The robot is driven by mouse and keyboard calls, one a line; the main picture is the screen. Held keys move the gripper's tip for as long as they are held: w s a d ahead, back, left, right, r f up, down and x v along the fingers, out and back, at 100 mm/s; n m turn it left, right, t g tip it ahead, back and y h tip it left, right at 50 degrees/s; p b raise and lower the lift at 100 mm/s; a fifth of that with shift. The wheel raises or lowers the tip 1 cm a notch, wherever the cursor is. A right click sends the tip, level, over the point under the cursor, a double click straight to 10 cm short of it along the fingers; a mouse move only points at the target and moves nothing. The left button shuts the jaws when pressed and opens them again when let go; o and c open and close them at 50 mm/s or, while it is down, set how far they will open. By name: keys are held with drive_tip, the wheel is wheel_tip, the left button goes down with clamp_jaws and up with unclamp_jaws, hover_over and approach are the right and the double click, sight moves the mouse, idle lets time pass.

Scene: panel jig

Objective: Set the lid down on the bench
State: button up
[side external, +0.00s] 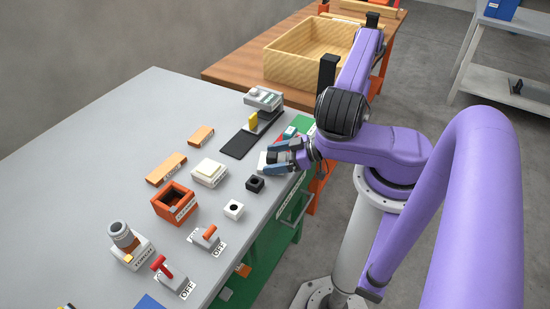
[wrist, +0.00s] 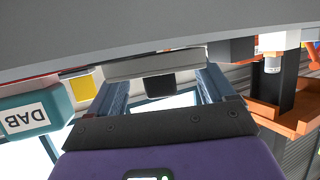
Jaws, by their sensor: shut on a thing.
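The lid appears to be the pale grey plate (wrist: 155,66) with a black block-shaped knob (wrist: 160,86) in the wrist view. My gripper (wrist: 160,88) has its two blue fingers on either side of it and is shut on it. In the side view my gripper (side external: 276,157) points left, low at the bench's right edge. A pale sliver of the plate (side external: 263,162) shows beyond the fingertips; the rest is hidden by the fingers. Whether the plate touches the bench (side external: 100,140) cannot be told.
A black block (side external: 255,184) and a white block with a hole (side external: 233,209) stand close by. Further left are a cream-topped block (side external: 209,173) and an open orange box (side external: 174,204). A dark track with a yellow piece (side external: 253,122) lies behind. The bench's far left is clear.

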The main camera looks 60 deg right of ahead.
drive_tip(key=shift+f, duration=0.15)
drive_tip(key=o, duration=0.9)
drive_tip(key=shift+r, duration=0.25)
drive_tip(key=shift+v, duration=6)
drive_tip(key=shift+d, duration=0.1)
